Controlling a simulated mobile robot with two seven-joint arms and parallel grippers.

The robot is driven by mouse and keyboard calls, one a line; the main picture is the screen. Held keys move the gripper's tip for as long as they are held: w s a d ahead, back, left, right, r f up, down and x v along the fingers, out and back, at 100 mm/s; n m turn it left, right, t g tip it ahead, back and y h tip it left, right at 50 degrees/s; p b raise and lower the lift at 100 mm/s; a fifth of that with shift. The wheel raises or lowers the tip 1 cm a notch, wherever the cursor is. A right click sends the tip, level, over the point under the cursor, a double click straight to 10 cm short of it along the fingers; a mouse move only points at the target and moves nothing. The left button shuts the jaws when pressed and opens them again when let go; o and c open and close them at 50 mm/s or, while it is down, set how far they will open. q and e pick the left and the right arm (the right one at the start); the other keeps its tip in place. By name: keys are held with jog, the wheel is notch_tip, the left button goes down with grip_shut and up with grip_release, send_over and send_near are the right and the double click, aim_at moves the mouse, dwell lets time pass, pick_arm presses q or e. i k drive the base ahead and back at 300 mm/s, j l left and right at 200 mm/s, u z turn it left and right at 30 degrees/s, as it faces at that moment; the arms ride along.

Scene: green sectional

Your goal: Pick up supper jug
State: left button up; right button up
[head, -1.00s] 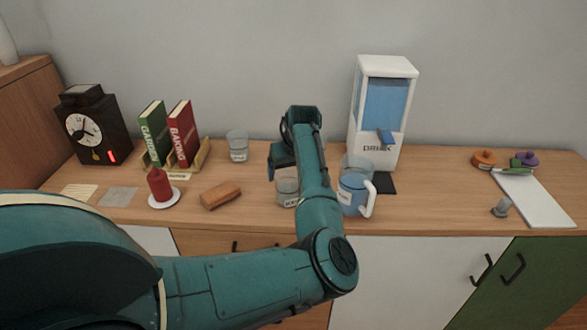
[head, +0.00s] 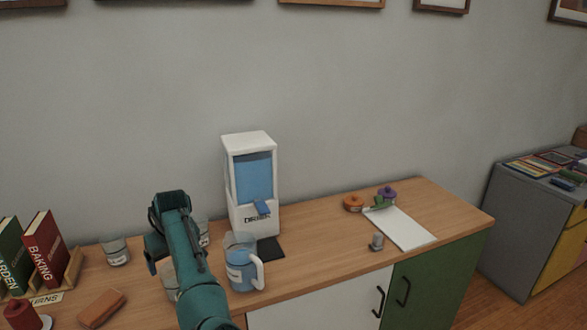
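A jug with blue contents, a white handle and a pale label (head: 236,272) stands upright near the front edge of the wooden counter, in front of the drink dispenser. Its label is too small to read. My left arm rises from the bottom of the head view just left of the jug, and its wrist bends down toward the counter. The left gripper (head: 155,248) is mostly hidden behind the arm, so its fingers cannot be made out. A clear labelled container (head: 168,284) is partly hidden by the arm. My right gripper is out of view.
Clear glasses (head: 115,250), a brown block (head: 101,307) and books (head: 45,247) are left. A white board (head: 403,228) and small lidded pots (head: 353,203) lie right.

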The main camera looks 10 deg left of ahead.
aim_at(245, 270)
jog(key=k, duration=1)
